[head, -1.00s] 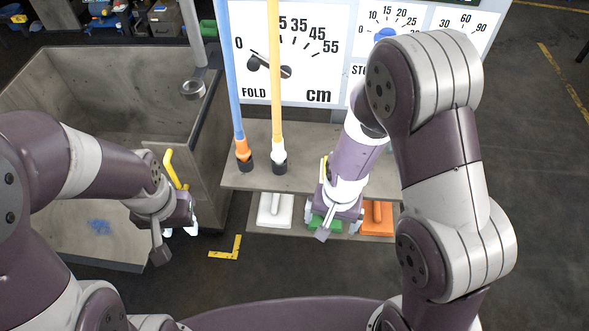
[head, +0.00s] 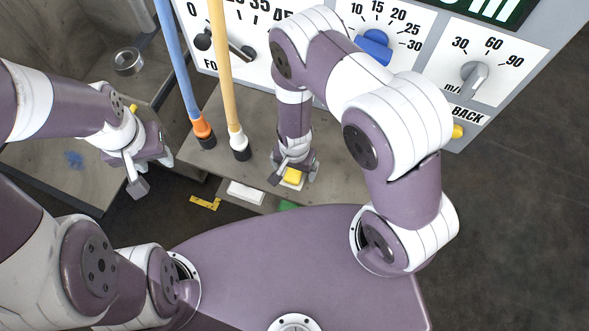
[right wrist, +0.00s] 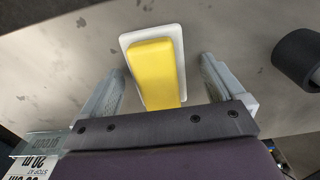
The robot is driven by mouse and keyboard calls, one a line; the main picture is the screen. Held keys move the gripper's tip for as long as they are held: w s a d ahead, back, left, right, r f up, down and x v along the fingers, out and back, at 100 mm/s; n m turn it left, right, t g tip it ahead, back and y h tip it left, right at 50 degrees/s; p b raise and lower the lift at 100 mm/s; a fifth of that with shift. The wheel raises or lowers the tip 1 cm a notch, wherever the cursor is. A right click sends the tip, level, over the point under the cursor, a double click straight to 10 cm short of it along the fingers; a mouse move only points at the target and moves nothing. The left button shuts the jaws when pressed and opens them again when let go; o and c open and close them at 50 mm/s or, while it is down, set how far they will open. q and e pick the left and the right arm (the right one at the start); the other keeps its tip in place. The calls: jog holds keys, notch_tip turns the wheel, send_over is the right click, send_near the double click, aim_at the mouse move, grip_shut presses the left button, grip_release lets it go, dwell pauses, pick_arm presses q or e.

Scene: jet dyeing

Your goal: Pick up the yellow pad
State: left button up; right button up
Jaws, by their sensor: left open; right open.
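The yellow pad (head: 293,176) lies on the grey shelf of the machine, under my right gripper. In the right wrist view the yellow pad (right wrist: 155,72) is a long yellow block on a white rounded base, between the two fingers. My right gripper (head: 296,170) is open, with its fingers (right wrist: 158,88) apart on either side of the pad and a gap on each side. My left gripper (head: 150,165) is open and empty at the left, near the grey tub's edge. Part of the pad is hidden by the right gripper in the head view.
A blue hose (head: 178,75) and a yellow hose (head: 224,75) stand on the shelf left of my right arm. A white pad (head: 245,193) and a green pad (head: 288,206) sit lower down. A dial panel (head: 400,50) rises behind. A dark cylinder (right wrist: 298,58) stands right of the pad in the right wrist view.

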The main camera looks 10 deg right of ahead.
jog(key=shift+s+d, duration=0.1)
jog(key=shift+d, duration=0.2)
jog(key=shift+c, duration=1.2)
jog(key=shift+w+d, duration=0.1)
jog(key=shift+w, duration=0.1)
jog(key=c, duration=0.9)
jog(key=shift+a, duration=0.25)
